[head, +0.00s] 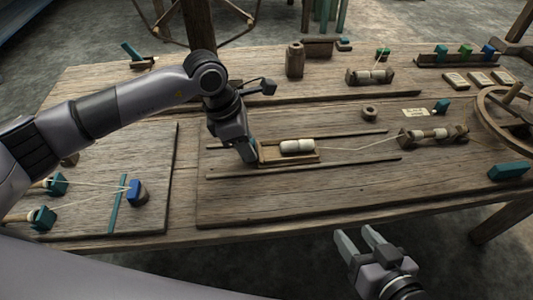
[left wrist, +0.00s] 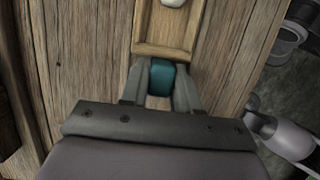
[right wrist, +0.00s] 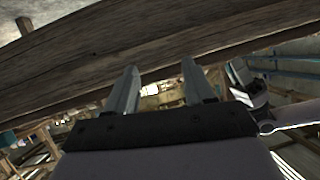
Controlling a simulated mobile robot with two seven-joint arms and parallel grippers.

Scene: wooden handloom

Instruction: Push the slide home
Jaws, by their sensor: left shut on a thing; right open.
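The slide (head: 270,158) is a small wooden tray carrying a white spool (head: 297,146). It lies between two dark rails (head: 300,169) on the raised board of the table. My left gripper (head: 251,157) is at the slide's left end. In the left wrist view, my left gripper (left wrist: 161,82) is shut on a teal block, the slide's handle (left wrist: 160,80), at the end of the wooden tray (left wrist: 163,50). My right gripper (head: 362,240) is open and empty, off the table's front edge. In the right wrist view, its open fingers (right wrist: 160,85) point toward the table's edge.
Threads run right from the slide to a wooden spool holder (head: 432,135). A wooden ring (head: 370,111) sits behind the rails. A wheel (head: 507,108) and teal block (head: 508,171) are at the right. A blue block (head: 134,192) with threads is on the left board.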

